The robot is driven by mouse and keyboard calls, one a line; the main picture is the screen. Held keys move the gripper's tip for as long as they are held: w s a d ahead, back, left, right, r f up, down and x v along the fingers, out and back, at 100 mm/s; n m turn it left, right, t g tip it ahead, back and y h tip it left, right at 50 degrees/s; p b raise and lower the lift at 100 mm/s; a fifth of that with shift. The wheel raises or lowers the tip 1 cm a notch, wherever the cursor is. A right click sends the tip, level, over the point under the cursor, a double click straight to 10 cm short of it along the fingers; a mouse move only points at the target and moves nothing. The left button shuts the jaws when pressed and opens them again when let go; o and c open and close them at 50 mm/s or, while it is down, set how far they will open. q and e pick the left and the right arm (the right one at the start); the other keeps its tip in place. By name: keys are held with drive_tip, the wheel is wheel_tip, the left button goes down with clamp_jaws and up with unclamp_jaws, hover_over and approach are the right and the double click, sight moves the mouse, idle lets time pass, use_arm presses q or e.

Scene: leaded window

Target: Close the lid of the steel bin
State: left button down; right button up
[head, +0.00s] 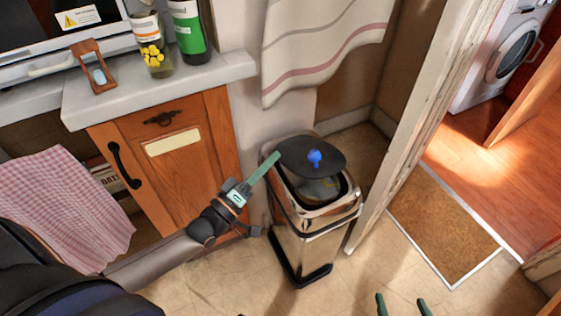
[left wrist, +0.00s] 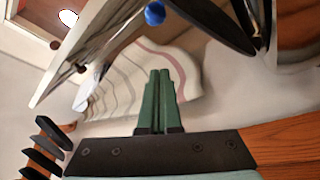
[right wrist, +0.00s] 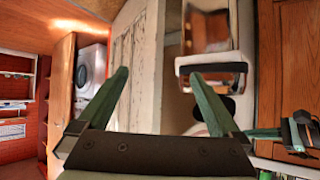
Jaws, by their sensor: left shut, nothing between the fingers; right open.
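The steel bin (head: 300,245) stands on the floor beside the wooden cabinet. Its dark lid (head: 295,150) with a blue knob (head: 315,158) is raised at the back, and the opening shows in front of it. The lid (left wrist: 215,22) and knob (left wrist: 154,13) also show in the left wrist view. My left gripper (head: 276,156) is shut and empty, its tips at the left edge of the lid; I cannot tell whether they touch. My right gripper (head: 401,303) is open and empty, low in front of the bin. The bin (right wrist: 210,68) also shows in the right wrist view.
The cabinet (head: 180,150) and worktop (head: 150,90), with bottles and a sand timer, are at left. A striped cloth (head: 325,45) hangs behind the bin. A white door frame (head: 425,110) stands close on its right. The floor in front is clear.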

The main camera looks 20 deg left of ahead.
use_arm(q)
wheel_tip(320, 180, up, 2)
drive_tip(key=b, duration=0.1)
hover_over(300, 166)
drive_tip(key=w+a, duration=0.2)
drive_tip(key=a, duration=0.1)
drive_tip(key=shift+d, duration=0.1)
drive_tip(key=shift+s+d+f, duration=0.65)
drive_tip(key=shift+d+f, duration=0.15)
drive_tip(key=shift+d, duration=0.1)
drive_tip(key=shift+s+d+f, duration=0.3)
drive_tip(key=shift+s+d, duration=0.05)
drive_tip(key=shift+d, duration=0.15)
use_arm(e)
drive_tip(key=w+r+n+t+y, duration=0.1)
drive_tip(key=w+r+t, duration=0.3)
drive_tip(key=r, duration=0.4)
drive_tip(key=shift+w+r, duration=0.3)
drive_tip(key=shift+r, duration=0.1)
